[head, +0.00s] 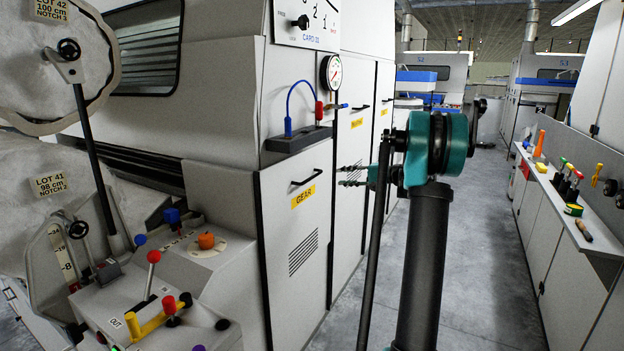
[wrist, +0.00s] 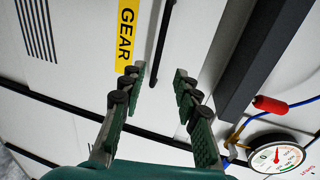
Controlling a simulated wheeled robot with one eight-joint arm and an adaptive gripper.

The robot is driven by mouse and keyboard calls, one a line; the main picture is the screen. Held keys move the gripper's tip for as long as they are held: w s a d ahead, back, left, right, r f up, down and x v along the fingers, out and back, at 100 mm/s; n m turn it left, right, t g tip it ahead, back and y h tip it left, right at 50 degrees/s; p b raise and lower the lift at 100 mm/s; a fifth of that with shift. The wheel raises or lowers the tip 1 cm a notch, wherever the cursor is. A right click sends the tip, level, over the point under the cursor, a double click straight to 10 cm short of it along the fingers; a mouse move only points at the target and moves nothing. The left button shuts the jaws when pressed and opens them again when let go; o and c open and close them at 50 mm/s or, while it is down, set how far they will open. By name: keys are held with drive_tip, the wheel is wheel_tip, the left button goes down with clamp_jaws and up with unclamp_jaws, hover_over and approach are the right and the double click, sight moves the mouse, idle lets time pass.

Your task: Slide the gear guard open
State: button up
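The gear guard (head: 283,228) is a light grey panel with a yellow GEAR label (head: 303,197), a black bar handle (head: 307,178) and vent slots. In the head view it appears closed, flush with the machine front. My gripper (head: 343,176) is to the right of the handle in that view, apart from it. In the wrist view, my gripper (wrist: 160,76) is open and empty. The handle (wrist: 163,45) lies ahead of the gap between its fingers, beside the GEAR label (wrist: 127,33). No contact shows.
A dark ledge (head: 297,137) with a blue hose and pressure gauge (head: 332,72) sits above the guard; the gauge (wrist: 277,155) is close at right in the wrist view. A control console (head: 165,290) stands at left. A tool-lined counter (head: 560,185) is at right, with clear aisle floor between.

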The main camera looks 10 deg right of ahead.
sight(312, 178)
drive_tip(key=x, duration=1.4)
drive_tip(key=shift+w+a, duration=0.1)
drive_tip(key=shift+a, duration=0.15)
clamp_jaws()
